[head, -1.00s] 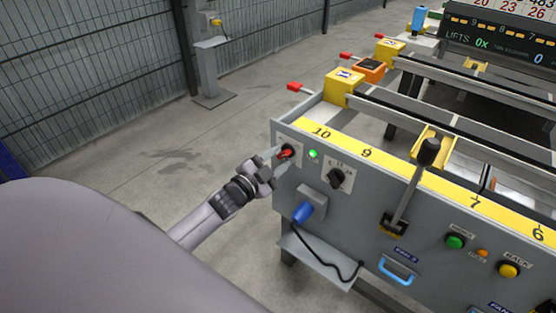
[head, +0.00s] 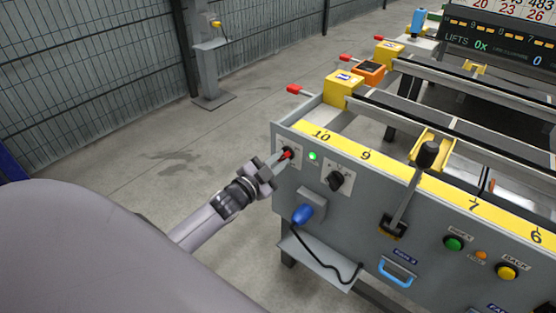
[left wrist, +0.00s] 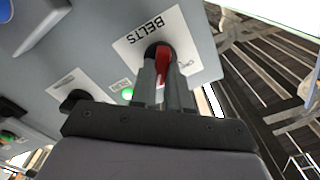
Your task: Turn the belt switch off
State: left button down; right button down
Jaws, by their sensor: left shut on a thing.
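The belt switch (head: 289,153) is a red handle on a white plate near the left end of the grey panel. In the left wrist view the red switch handle (left wrist: 163,62) stands in a dark round socket beside the label BELTS. My left gripper (head: 281,160) is shut on the switch handle, and its two fingers (left wrist: 164,88) sit on either side of it. The fingers hide part of the handle and plate. A green lamp (head: 313,156) just right of the switch is lit. My right gripper is not in view.
A black rotary knob (head: 337,181) is right of the lamp. A blue plug-like handle (head: 303,213) with a black cable is below, above a small shelf (head: 318,262). A tall black-knobbed lever (head: 412,185) stands further right. Open floor lies left of the panel.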

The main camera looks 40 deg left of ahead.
pick_arm(q)
jog(key=n+p, duration=0.1)
jog(key=n, duration=0.2)
jog(key=shift+r+p, duration=0.15)
jog(key=shift+p, duration=0.2)
jog(key=n+p, duration=0.1)
jog(key=n, duration=0.2)
jog(key=shift+a, duration=0.1)
jog(key=shift+n, duration=0.9)
jog(key=n+p, duration=0.1)
jog(key=n, duration=0.2)
jog(key=shift+a+n, duration=0.1)
jog(key=shift+n, duration=0.2)
jog(key=n, duration=0.5)
jog(key=shift+a+f, duration=0.1)
jog(key=shift+f, duration=0.1)
jog(key=shift+n, duration=0.4)
jog(key=c, duration=1.1)
grip_release()
